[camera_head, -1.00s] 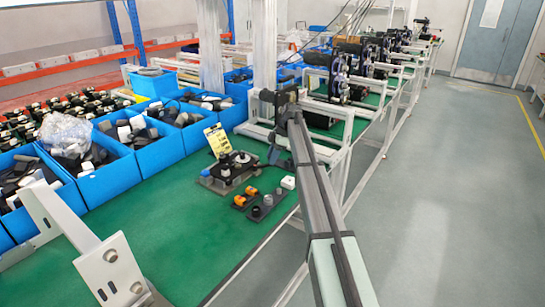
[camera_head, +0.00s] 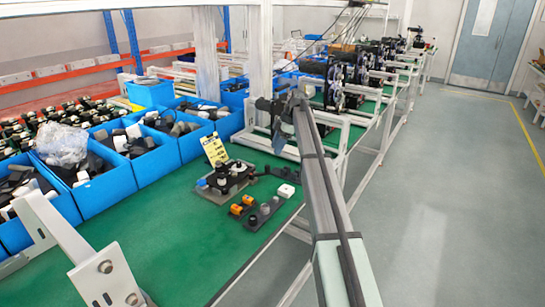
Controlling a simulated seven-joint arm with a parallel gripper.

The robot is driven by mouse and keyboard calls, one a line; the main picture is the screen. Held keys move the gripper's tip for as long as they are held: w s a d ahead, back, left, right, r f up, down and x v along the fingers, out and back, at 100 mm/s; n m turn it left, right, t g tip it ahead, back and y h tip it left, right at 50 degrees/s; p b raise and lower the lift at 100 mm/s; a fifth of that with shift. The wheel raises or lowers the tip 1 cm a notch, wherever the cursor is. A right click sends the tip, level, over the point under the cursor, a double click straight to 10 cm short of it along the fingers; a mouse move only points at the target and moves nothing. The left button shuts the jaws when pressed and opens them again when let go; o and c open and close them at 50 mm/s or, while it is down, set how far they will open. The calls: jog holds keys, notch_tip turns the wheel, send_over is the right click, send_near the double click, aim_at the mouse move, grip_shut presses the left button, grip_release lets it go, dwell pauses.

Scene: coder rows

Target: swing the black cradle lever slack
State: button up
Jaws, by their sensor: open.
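A yellow card (camera_head: 215,149) stands upright behind the fixture. My gripper (camera_head: 277,142) is open, small and dark at the far end of my arm. It appears above and to the right of the fixture, apart from it. Its fingers are hard to make out.
Blue bins (camera_head: 107,186) line the left. A white frame (camera_head: 262,65) stands behind. The green bench in front is clear.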

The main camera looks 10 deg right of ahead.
jog(key=shift+v, duration=2.2)
jog(key=s+d+f+m+t+h, duration=0.1)
jog(key=s+d+f+m+h, duration=0.2)
jog(key=s+f, duration=0.7)
jog(key=s+d+f+m, duration=0.2)
jog(key=s+f+m, duration=0.4)
jog(key=s, duration=0.7)
jog(key=s+a+f+m+g, duration=0.1)
jog(key=s+a+f, duration=0.1)
jog(key=s+f, duration=0.6)
jog(key=s+a+f+m+g, duration=0.1)
jog(key=s+a+f+m, duration=0.2)
jog(key=f, duration=0.9)
jog(key=s+a+f+g, duration=0.1)
jog(key=s+a+f, duration=0.1)
jog(key=s+f, duration=0.65)
jog(key=s+a+f+m+g, duration=0.1)
jog(key=s+f, duration=0.4)
jog(key=s, duration=0.5)
jog(key=s+a+f+m+g+h, duration=0.1)
jog(key=s+a+f+m+g, duration=0.1)
jog(key=s+f, duration=0.4)
jog(key=s+a+f+m+g, duration=0.1)
jog(key=s+f, duration=0.4)
jog(key=s, duration=1)
jog(key=shift+s+a+f+m+g, duration=0.2)
jog(key=shift+a+f+m+g, duration=0.15)
jog(key=shift+m, duration=0.25)
